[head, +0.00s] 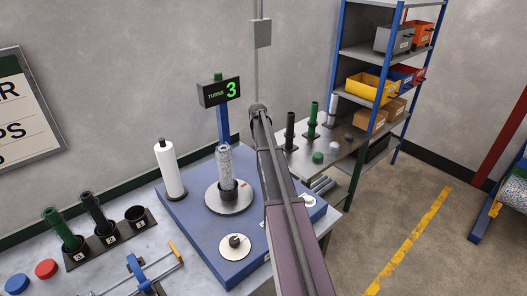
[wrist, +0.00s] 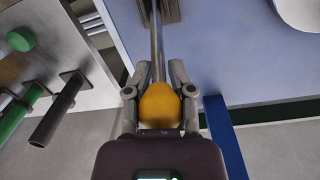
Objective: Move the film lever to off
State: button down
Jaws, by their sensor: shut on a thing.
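The film lever shows in the wrist view as a metal rod (wrist: 157,45) with a yellow-orange knob (wrist: 158,103) at its end. The rod runs from a dark bracket on the pale blue machine surface. My gripper (wrist: 159,97) is shut on the knob, one finger on each side. In the head view my arm covers the lever and gripper, so the lever's marks cannot be read. The blue machine base (head: 205,235) carries a turntable (head: 229,205) with a speckled wrapped roll (head: 224,165) upright on it. A white film roll (head: 166,168) stands behind left.
A display (head: 219,92) on a blue post reads "TURNS 3". Green and black posts (head: 313,120) stand on a grey bench to the right, beside a blue shelf (head: 340,45) of bins. Several holders (head: 105,240) sit front left. Open floor lies right.

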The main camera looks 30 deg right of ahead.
jog(key=shift+w+a+f+b, duration=0.15)
jog(key=shift+w+f+b, duration=0.25)
jog(key=shift+w, duration=0.4)
jog(key=c, duration=0.7)
grip_release()
jog(key=shift+s, duration=0.25)
